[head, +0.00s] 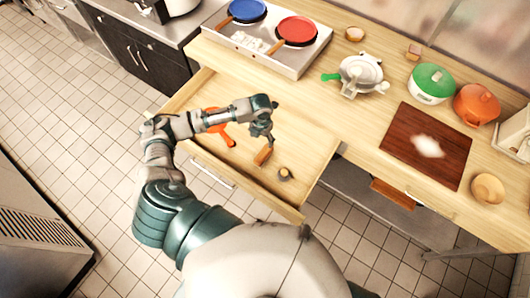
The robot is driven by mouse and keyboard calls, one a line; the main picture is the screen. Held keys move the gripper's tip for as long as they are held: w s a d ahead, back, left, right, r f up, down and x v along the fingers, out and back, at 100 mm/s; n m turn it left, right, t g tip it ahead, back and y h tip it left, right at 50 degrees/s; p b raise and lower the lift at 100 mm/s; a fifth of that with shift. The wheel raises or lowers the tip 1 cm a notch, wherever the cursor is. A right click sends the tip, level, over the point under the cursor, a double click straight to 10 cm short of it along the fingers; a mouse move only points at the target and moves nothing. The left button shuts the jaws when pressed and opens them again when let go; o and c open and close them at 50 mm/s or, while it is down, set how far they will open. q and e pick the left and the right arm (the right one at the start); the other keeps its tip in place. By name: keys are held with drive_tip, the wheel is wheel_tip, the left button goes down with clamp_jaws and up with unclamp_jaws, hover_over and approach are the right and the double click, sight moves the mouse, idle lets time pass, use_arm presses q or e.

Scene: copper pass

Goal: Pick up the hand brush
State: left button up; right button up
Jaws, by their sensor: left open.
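A small orange-brown piece (263,155), which looks like the hand brush, lies in the open wooden drawer (205,168). It is partly hidden at its upper end, so its full shape does not show. My left gripper (268,136) is open and empty. It hangs over the drawer with its fingers pointing down, just above the brush in the picture; I cannot tell whether they touch. My right gripper is not in view.
An orange tool (227,138) and a small round brown item (285,174) also lie in the drawer. The counter beyond holds a stove (262,42), a green-lidded pot (431,82), an orange pot (476,104) and a dark board (402,150) with white powder.

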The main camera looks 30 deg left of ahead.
use_arm(q)
hover_over(263, 154)
drive_tip(key=f, duration=0.8)
drive_tip(key=shift+w+a+f, duration=0.25)
drive_tip(key=shift+w+f, duration=0.15)
drive_tip(key=shift+s+d+f, duration=0.1)
drive_tip(key=shift+s+f, duration=0.1)
drive_tip(key=shift+f, duration=0.35)
drive_tip(key=f, duration=0.4)
drive_tip(key=shift+d+f, duration=0.2)
drive_tip(key=shift+f, duration=0.05)
drive_tip(key=shift+s, duration=0.1)
drive_tip(key=c, duration=1.3)
